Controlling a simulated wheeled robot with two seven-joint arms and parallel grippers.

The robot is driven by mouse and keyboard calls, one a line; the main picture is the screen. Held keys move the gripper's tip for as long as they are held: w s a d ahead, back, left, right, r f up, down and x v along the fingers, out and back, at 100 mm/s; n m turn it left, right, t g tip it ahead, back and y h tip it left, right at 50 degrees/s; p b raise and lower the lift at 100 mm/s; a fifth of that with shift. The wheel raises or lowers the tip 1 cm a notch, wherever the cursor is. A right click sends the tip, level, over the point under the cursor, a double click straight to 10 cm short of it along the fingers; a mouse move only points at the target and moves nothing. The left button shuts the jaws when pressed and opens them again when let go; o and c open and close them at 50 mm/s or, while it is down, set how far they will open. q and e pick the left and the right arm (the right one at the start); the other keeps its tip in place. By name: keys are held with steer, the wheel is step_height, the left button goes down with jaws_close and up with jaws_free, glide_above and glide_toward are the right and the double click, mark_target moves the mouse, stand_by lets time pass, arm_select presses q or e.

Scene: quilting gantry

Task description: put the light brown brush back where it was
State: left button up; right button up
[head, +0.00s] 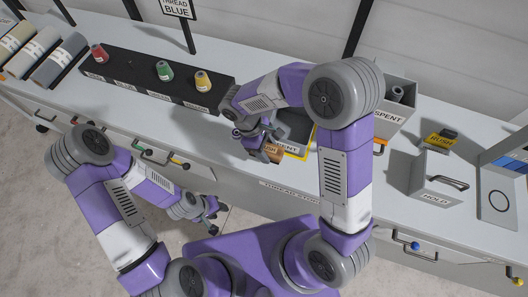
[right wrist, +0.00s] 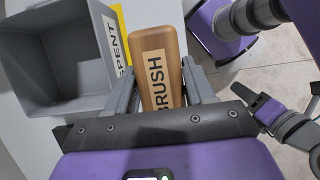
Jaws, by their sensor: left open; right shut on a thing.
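The light brown wooden brush (right wrist: 158,66), labelled BRUSH, is held between the fingers of my right gripper (right wrist: 158,80) in the right wrist view. In the head view the brush (head: 273,152) is partly hidden by that gripper (head: 268,148), at the bench's front edge beside a grey open bin. My left gripper (head: 207,211) is open and empty, low in front of the bench drawers. The place where the brush was before cannot be told from these frames.
The grey bin (right wrist: 50,62) with a yellow-edged SPENT label is close beside the brush. Another SPENT bin (head: 397,112) stands behind my right arm. A black rack (head: 125,72) holds several spools. A yellow RUSH-labelled block (head: 440,141) and HOLD box (head: 432,190) stand right.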

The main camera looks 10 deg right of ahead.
steer(key=f, duration=0.3)
steer(key=shift+s+f, duration=0.1)
steer(key=shift+s, duration=0.15)
steer(key=shift+w+f, duration=0.1)
steer(key=shift+f, duration=0.55)
step_height(320, 180, down, 3)
steer(key=shift+f, duration=0.1)
steer(key=shift+w, duration=0.1)
steer(key=shift+f+b, duration=0.15)
steer(key=shift+b, duration=0.25)
steer(key=o, duration=1)
